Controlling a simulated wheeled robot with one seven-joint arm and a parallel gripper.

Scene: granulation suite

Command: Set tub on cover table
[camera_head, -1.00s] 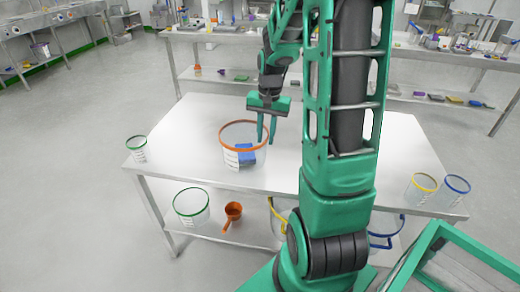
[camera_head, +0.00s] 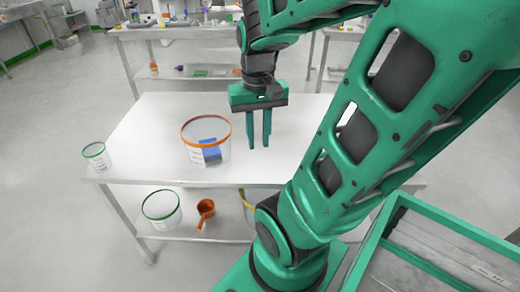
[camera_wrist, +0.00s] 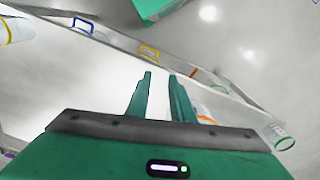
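A clear tub with an orange rim (camera_head: 192,151) stands upright on a white-topped table (camera_head: 150,120), with a blue item (camera_head: 210,150) showing in or through it. My gripper (camera_head: 258,146) points down over the table, just right of the tub and apart from it in the head view. The two fingers have a gap between them, with nothing held. In the wrist view my gripper (camera_wrist: 160,76) again shows an empty gap; part of an orange-rimmed tub (camera_wrist: 204,118) appears beside the right finger, mostly hidden. The task does not show which table is the cover table.
The lower shelf holds a larger green-rimmed tub (camera_head: 160,210) and an orange scoop (camera_head: 205,211). A green-framed tray (camera_head: 440,228) is at lower right. A bench stands behind.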

